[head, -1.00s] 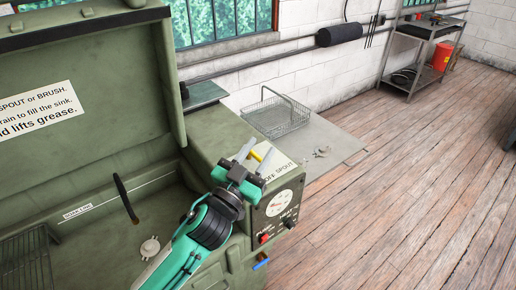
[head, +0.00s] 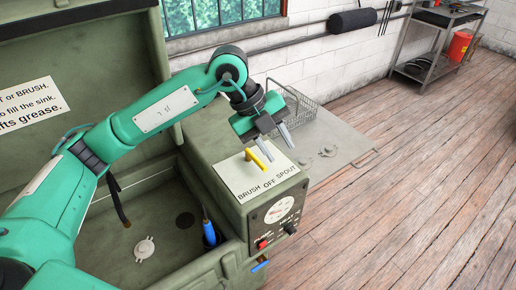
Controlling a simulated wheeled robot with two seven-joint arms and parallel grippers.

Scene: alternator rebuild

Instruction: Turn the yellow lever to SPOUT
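The yellow lever (head: 257,158) stands on a pale label plate (head: 236,176) marked BRUSH, OFF and SPOUT, on top of the green washer's side housing. Its bar slants down and right, and its near end points roughly at OFF. My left gripper (head: 282,155) is open and empty, its two grey fingers apart and pointing down. It is just right of the lever, towards the SPOUT side. The left finger is close to the lever; I cannot tell whether they touch. My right gripper is not in view.
The housing front carries a round gauge (head: 279,210), a red switch (head: 262,244) and a black knob (head: 290,228). A wire basket (head: 299,108) stands behind my gripper. The sink, left, holds a blue-handled brush (head: 208,232) and a pale round part (head: 144,248). Small parts (head: 328,151) lie right of the housing.

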